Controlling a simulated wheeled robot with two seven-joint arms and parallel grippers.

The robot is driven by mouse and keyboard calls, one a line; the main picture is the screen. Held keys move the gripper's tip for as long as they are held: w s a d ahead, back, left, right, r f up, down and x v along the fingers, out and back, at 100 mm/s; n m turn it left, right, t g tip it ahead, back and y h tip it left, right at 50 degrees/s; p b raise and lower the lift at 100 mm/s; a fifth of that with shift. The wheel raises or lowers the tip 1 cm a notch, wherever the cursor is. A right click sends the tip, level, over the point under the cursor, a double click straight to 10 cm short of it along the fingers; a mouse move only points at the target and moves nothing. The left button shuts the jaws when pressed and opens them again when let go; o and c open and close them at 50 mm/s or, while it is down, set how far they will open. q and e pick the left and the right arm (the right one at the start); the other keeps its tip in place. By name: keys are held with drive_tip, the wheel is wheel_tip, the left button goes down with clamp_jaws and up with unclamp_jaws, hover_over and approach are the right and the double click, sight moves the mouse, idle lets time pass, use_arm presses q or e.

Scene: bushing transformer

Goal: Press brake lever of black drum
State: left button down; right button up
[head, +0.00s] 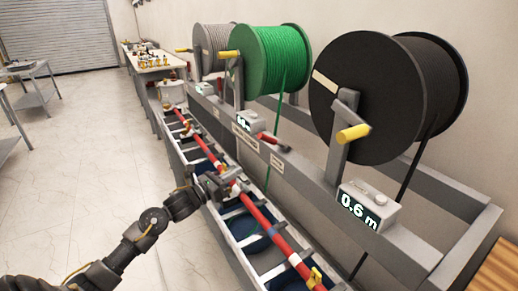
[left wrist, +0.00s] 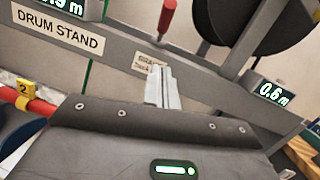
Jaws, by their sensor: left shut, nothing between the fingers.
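The black drum (head: 375,95) stands at the right of the head view, and its dark side shows at the top of the left wrist view (left wrist: 243,20). A red-handled lever (head: 268,138) sits on the grey stand rail to the left of this drum; its red grip also shows in the left wrist view (left wrist: 168,18). My left gripper (head: 232,183) is over the red pole and the trough, in front of the rail. Its fingers are shut and empty in the left wrist view (left wrist: 160,75), below the red grip and apart from it. My right gripper is out of view.
A display box (head: 365,207) reading 0.6 m stands on the rail (head: 320,195). A yellow-handled crank (head: 352,133) is on the black drum. Green (head: 272,62) and grey (head: 212,45) drums stand farther back. A red pole (head: 258,213) runs along the trough.

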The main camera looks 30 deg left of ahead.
use_arm(q)
drive_tip(key=p, duration=0.3)
approach(273, 142)
wheel_tip(273, 142, down, 3)
drive_tip(key=w, duration=0.2)
drive_tip(key=w+r+p, duration=0.2)
drive_tip(key=r, duration=0.1)
drive_tip(key=shift+w+d+r, duration=0.1)
drive_tip(key=shift+w+d, duration=0.25)
drive_tip(key=shift+w, duration=0.05)
drive_tip(key=shift+r, duration=0.15)
